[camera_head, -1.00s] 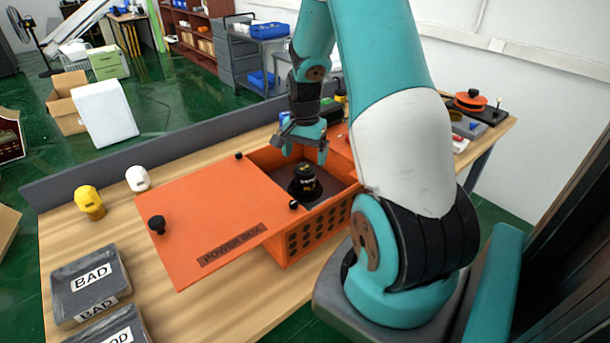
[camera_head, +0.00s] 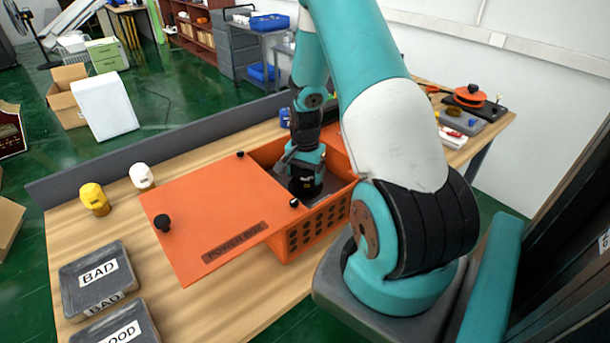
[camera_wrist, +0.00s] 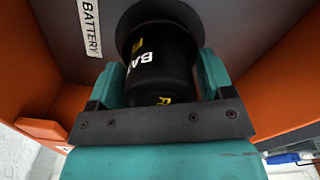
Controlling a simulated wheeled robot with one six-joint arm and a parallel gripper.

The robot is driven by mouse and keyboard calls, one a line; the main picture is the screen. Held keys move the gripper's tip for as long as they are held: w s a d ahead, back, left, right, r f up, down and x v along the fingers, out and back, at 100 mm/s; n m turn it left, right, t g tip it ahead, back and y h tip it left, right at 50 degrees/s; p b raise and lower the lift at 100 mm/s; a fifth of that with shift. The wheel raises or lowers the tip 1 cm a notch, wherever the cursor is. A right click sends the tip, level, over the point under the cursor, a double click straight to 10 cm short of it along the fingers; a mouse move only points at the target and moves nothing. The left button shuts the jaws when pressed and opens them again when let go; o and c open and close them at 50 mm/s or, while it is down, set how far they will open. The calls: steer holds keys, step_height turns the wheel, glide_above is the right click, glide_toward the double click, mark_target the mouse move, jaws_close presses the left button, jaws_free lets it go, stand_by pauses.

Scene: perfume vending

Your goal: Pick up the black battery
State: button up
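The black battery (camera_wrist: 160,62), a cylinder with white and yellow lettering, stands in the open part of the orange power box (camera_head: 325,232). Its lower end shows in the head view (camera_head: 304,187). My gripper (camera_head: 306,178) reaches down into the box from above. In the wrist view my gripper (camera_wrist: 160,75) has one finger on each side of the battery, very close to it. I cannot tell if the fingers press on it. A "BATTERY" label (camera_wrist: 91,27) is on the grey surface beside it.
The box's orange lid (camera_head: 215,215) covers its left part and has black knobs. A yellow battery (camera_head: 95,199) and a white one (camera_head: 142,177) stand at the left. Grey trays marked BAD (camera_head: 98,272) and GOOD (camera_head: 122,333) lie at the front left. The box walls closely surround my gripper.

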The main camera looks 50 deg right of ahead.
steer(key=c, duration=0.8)
steer(key=shift+c, duration=0.2)
steer(key=shift+r, duration=0.15)
